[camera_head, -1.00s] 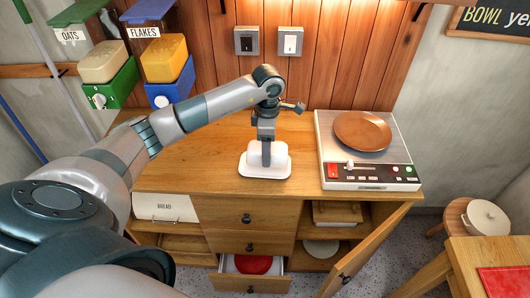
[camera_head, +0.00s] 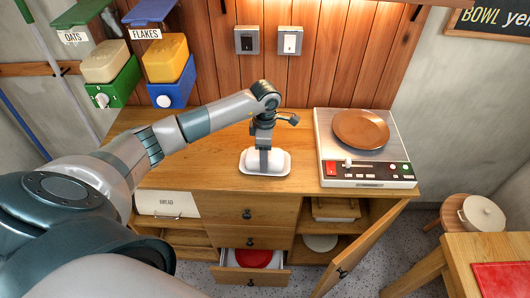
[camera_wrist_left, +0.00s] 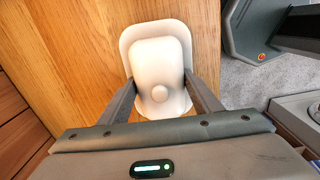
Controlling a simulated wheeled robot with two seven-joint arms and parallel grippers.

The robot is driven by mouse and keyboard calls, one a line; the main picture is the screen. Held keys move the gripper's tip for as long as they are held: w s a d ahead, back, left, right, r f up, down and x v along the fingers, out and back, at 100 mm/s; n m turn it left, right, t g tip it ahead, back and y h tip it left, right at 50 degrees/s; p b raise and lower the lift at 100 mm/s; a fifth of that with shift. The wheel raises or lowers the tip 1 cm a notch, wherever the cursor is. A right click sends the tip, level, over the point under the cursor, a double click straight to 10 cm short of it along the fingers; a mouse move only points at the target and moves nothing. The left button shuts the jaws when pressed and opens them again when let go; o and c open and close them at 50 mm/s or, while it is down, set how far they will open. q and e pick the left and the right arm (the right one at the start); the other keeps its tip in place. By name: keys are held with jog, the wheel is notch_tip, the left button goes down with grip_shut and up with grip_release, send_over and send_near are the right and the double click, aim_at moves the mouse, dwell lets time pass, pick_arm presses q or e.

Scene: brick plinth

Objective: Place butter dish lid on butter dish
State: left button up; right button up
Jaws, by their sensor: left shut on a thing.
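The white butter dish lid (camera_head: 280,159), with a round knob, is over the white butter dish (camera_head: 248,169) on the wooden cabinet top. The dish's flat rim shows around the lid. In the wrist view, the lid (camera_wrist_left: 158,55) lies within the dish's rim (camera_wrist_left: 126,42), roughly lined up with it. It looks seated or very close; any small gap is hidden. My left gripper (camera_head: 264,161) points down with its jaws shut on the lid, one finger on each side of it in the wrist view (camera_wrist_left: 160,80). My right gripper is out of view.
A scale (camera_head: 372,174) with a copper-coloured plate (camera_head: 361,129) stands right of the dish. Green and blue dispensers (camera_head: 170,92) hang on the left wall. An open drawer (camera_head: 250,276) and open cupboard door (camera_head: 357,245) stick out below. The top around the dish is clear.

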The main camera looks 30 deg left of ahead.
pick_arm(q)
jog(key=shift+f, duration=0.1)
jog(key=o, duration=1.2)
jog(key=shift+o, duration=0.2)
jog(key=shift+w+r, duration=0.1)
jog(key=shift+r, duration=0.1)
jog(key=shift+r+b, duration=0.35)
notch_tip(320, 180, up, 10)
jog(key=b, duration=0.4)
jog(key=shift+r, duration=0.6)
